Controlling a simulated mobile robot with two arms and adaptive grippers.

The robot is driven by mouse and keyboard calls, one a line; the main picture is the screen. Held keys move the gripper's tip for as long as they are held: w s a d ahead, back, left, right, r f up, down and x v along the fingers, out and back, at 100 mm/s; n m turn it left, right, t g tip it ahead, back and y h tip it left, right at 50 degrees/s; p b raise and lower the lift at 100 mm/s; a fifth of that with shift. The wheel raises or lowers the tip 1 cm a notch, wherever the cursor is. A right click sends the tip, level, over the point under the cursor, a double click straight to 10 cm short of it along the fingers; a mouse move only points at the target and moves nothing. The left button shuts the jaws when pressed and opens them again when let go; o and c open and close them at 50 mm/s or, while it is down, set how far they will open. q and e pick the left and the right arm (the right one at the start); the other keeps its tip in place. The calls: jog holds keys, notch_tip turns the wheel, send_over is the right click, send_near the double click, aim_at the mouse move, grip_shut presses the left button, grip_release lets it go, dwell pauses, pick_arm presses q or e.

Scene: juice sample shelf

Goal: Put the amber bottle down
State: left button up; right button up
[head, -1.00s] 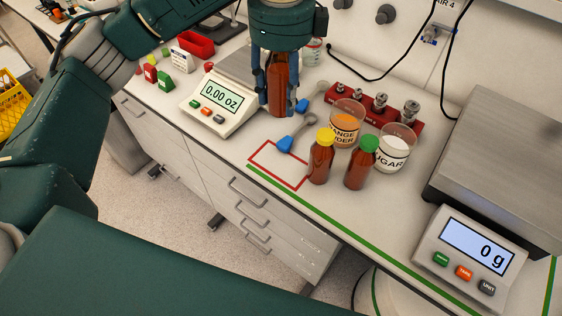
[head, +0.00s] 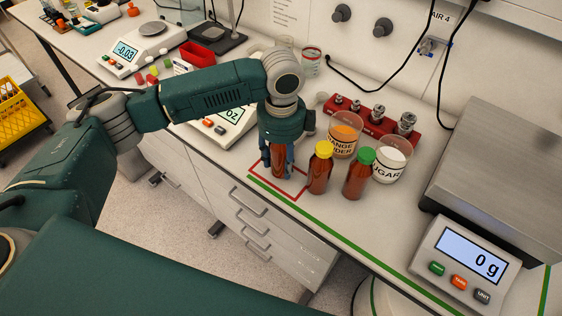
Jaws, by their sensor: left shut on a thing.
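My left gripper (head: 277,160) points down and is shut on the amber bottle (head: 279,163), a brown glass bottle held upright. The bottle is inside or just above the red outlined rectangle (head: 296,197) on the counter; I cannot tell whether its base touches the surface. The gripper hides the bottle's top. Two more brown bottles stand just to the right, one with a yellow cap (head: 320,168) and one with a green cap (head: 358,174). My right gripper is not in view.
Behind the bottles stand the orange powder beaker (head: 345,136), the sugar beaker (head: 391,159) and a red weight block (head: 372,123). A scale reading 0 g (head: 470,262) is at the right. A partly hidden oz scale (head: 225,122) is behind my left arm. A green line (head: 330,233) runs along the front edge.

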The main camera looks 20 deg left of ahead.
aim_at(281, 151)
pick_arm(q)
jog(key=shift+f, duration=0.95)
jog(key=o, duration=1.5)
jog(key=shift+f, duration=0.1)
notch_tip(281, 151, up, 12)
jog(key=shift+s+r+b, duration=0.1)
jog(key=shift+r+b, duration=0.05)
jog(key=shift+b, duration=1.1)
